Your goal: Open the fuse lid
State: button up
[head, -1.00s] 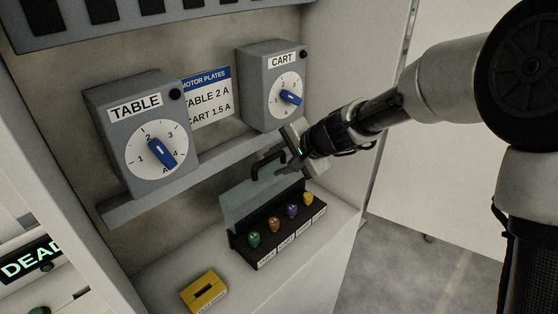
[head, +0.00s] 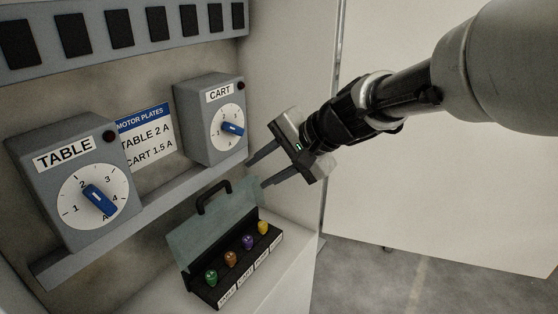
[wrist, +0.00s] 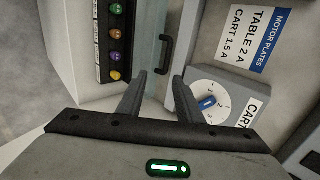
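The fuse box (head: 238,278) is a black tray holding a row of coloured fuses, at the lower middle of the head view. Its translucent grey-green lid (head: 200,238) stands raised at the back, leaving the fuses uncovered. A black loop handle (head: 213,195) is on the lid's top edge; it also shows in the wrist view (wrist: 166,54). My gripper (head: 257,173) is open and empty, above and right of the lid, apart from the handle. In the wrist view the two fingers (wrist: 159,82) are spread, with the handle beyond the gap between them.
The CART dial box (head: 205,135) is close to the left of my fingers, on the grey shelf (head: 140,218). The TABLE dial box (head: 45,165) stands further left. A motor plates sign (head: 145,130) is between them. The cabinet's right wall (head: 290,60) is behind my gripper; open floor lies right.

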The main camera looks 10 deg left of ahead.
jog(key=shift+s+d+r, duration=0.1)
jog(key=shift+d+r, duration=0.05)
jog(key=shift+r, duration=0.05)
jog(key=shift+f, duration=0.1)
jog(key=c, duration=0.4)
jog(key=a+f+n+b, duration=0.1)
jog(key=n+b, duration=0.1)
jog(key=a+f+n+b, duration=0.1)
jog(key=a+n+b, duration=0.1)
jog(key=w+a+f+n+b, duration=0.1)
jog(key=n+b, duration=0.1)
jog(key=shift+a+n+b, duration=0.3)
jog(key=shift+a+n, duration=0.05)
jog(key=shift+n, duration=0.05)
grip_shut()
jog(key=w+a+f+n+b, duration=0.1)
jog(key=a+f+n+b, duration=0.1)
jog(key=a+n, duration=0.1)
jog(key=w+a+f+n+b, duration=0.2)
jog(key=a+f+n, duration=0.1)
jog(key=a+n, duration=0.1)
jog(key=w+a+f+n+b, duration=0.1)
jog(key=a+f+n+b, duration=0.1)
jog(key=a+n, duration=0.2)
jog(key=shift+w+a+f+h+b, duration=0.15)
jog(key=shift+a+h+b, duration=0.05)
jog(key=shift+a, duration=0.2)
jog(key=shift+w+a+f+h+b, duration=0.1)
jog(key=shift+a+h+b, duration=0.1)
jog(key=shift+a, duration=0.2)
